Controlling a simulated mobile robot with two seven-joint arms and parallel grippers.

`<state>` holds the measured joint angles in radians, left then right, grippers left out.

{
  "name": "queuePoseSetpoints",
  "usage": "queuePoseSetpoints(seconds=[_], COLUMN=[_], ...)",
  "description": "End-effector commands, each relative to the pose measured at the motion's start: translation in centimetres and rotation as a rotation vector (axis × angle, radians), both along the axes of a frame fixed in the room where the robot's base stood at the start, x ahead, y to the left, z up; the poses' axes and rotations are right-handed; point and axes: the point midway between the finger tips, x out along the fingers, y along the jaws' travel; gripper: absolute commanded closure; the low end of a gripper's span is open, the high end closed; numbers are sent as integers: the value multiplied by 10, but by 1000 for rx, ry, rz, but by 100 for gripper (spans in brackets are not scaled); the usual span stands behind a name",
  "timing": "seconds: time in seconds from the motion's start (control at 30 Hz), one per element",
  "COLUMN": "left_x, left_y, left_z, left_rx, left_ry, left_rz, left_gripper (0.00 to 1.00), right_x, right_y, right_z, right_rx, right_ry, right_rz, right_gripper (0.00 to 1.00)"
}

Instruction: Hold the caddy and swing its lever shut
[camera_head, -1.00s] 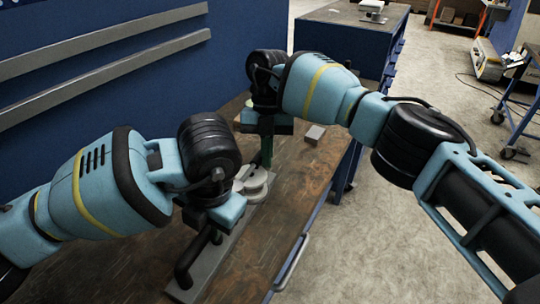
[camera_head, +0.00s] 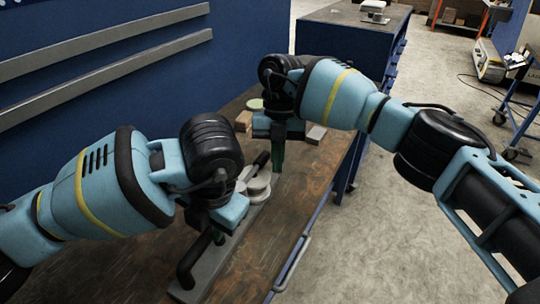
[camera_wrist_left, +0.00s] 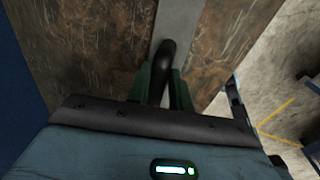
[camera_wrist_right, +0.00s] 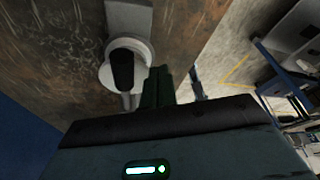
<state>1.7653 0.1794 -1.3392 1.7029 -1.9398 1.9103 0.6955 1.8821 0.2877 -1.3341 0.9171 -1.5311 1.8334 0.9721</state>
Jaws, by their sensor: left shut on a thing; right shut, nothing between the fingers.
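The caddy has a long grey base (camera_head: 222,262), which lies along the wooden bench. A black arched handle (camera_head: 186,268) rises at its near end, and pale round parts (camera_head: 258,190) sit at its far end. My left gripper (camera_wrist_left: 163,72) is shut on the black handle (camera_wrist_left: 166,55). The lever's black grip (camera_head: 262,158) sticks up by the round parts, and it also shows in the right wrist view (camera_wrist_right: 122,70). My right gripper (camera_head: 278,165) is shut and empty, just right of the lever grip and apart from it in the head view.
A brown block (camera_head: 243,121) and a green disc (camera_head: 254,104) lie behind my right gripper. The blue wall (camera_head: 90,100) bounds the left side. The bench top (camera_head: 285,215) right of the caddy is clear.

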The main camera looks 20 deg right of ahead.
Motion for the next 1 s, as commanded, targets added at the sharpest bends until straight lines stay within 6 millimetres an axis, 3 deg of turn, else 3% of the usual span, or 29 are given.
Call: queuePoseSetpoints(seconds=[0.17,0.5,0.7,1.0], left_x=[1,1,1,1], left_y=[1,1,1,1], left_z=[1,1,1,1], left_rx=[0,1,1,1], left_ry=[-3,-4,-3,-3], left_rz=[4,7,7,7], left_gripper=[100,100,100,100], right_x=[-10,4,10,11], right_y=[-13,4,9,11], right_z=[-3,58,83,93], right_rx=[-1,-2,-3,-2], right_ry=[0,-3,0,1], right_rz=[-1,-3,-2,-1], right_gripper=[100,100,100,100])
